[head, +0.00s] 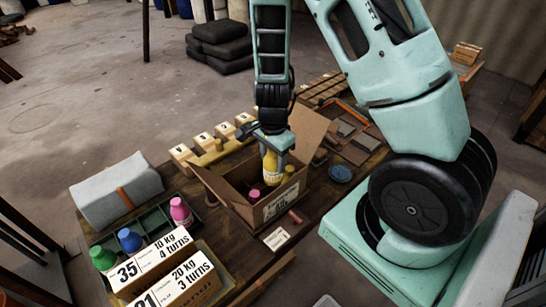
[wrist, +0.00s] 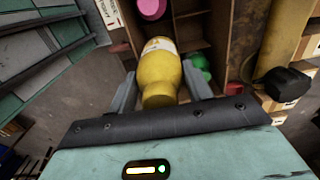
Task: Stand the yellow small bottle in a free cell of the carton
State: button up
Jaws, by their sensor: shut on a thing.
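The yellow small bottle (head: 271,167) is held in my gripper (head: 275,150) over the carton, roughly upright. In the wrist view the bottle (wrist: 158,75) sits between the two fingers of my gripper (wrist: 160,85), which are shut on it. The open cardboard carton (head: 233,195) stands on the table with its flaps up. Dividers and cells of the carton (wrist: 205,40) show beyond the bottle in the wrist view. A pink bottle (wrist: 151,8) and a green bottle (wrist: 199,68) stand in cells there. The bottle's lower end is partly hidden by the carton in the head view.
Left of the carton, a dark green tray (head: 156,222) holds green, blue and pink bottles. Numbered wooden blocks (head: 205,140) line the back. A blue round dish (head: 341,173) lies right of the carton.

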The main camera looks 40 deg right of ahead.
jog(key=shift+f, duration=0.25)
dwell(0.3)
jog(key=shift+f+b, duration=0.85)
jog(key=shift+f, duration=0.1)
jog(key=shift+f+b, duration=0.7)
jog(key=shift+f, duration=0.05)
jog(key=o, duration=1.2)
notch_tip(320, 180, up, 10)
jog(key=p, duration=1)
jog(key=shift+r, duration=0.1)
